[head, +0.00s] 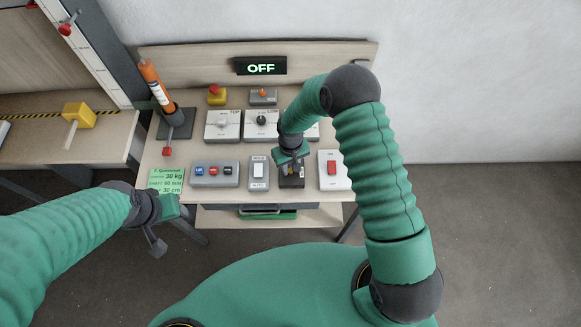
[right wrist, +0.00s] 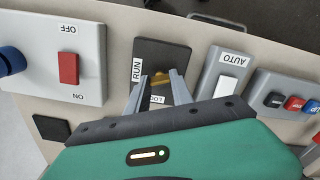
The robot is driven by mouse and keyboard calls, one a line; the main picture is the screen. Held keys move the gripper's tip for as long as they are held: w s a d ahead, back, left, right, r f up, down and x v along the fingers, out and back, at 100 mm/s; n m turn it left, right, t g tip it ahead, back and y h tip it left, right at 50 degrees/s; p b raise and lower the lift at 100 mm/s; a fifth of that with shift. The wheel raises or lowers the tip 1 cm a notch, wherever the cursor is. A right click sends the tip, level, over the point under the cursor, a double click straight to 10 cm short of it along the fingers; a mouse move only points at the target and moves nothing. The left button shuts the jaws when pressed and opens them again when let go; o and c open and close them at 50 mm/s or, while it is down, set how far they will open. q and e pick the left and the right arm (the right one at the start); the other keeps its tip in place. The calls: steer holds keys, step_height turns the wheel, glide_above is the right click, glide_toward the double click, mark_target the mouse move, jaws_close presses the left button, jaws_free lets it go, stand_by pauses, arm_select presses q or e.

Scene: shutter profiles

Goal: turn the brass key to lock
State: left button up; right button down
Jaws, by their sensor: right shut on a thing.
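The brass key (right wrist: 158,79) stands in a dark switch plate (right wrist: 160,53), with a RUN label (right wrist: 137,70) at the plate's side and a LOCK label (right wrist: 160,99) partly hidden by my right gripper. My right gripper (right wrist: 160,82) has its fingers on both sides of the key and is shut on it. I cannot tell the key's exact angle. In the head view the right gripper (head: 291,165) is over the plate and hides most of it. My left gripper (head: 156,243) hangs empty in front of the bench's left end; its jaw opening is unclear.
A rocker switch (head: 258,171) is left of the key plate and a red switch (head: 332,168) is right of it. A box with several buttons (head: 214,173) is farther left. Knob boxes stand behind. A display (head: 260,66) reads OFF. An orange tool (head: 157,86) stands at the back left.

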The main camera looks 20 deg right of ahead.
steer(key=n+b, duration=0.1)
steer(key=n, duration=0.1)
steer(key=shift+n, duration=0.4)
steer(key=n, duration=0.3)
steer(key=shift+n+b, duration=0.3)
steer(key=shift+b, duration=0.1)
steer(key=n, duration=0.3)
steer(key=shift+w, duration=0.1)
steer(key=shift+r+n, duration=0.1)
steer(key=shift+n, duration=1.7)
steer(key=c, duration=1.1)
jaws_free()
step_height(320, 180, up, 17)
steer(key=b, duration=0.3)
steer(key=shift+f, duration=0.2)
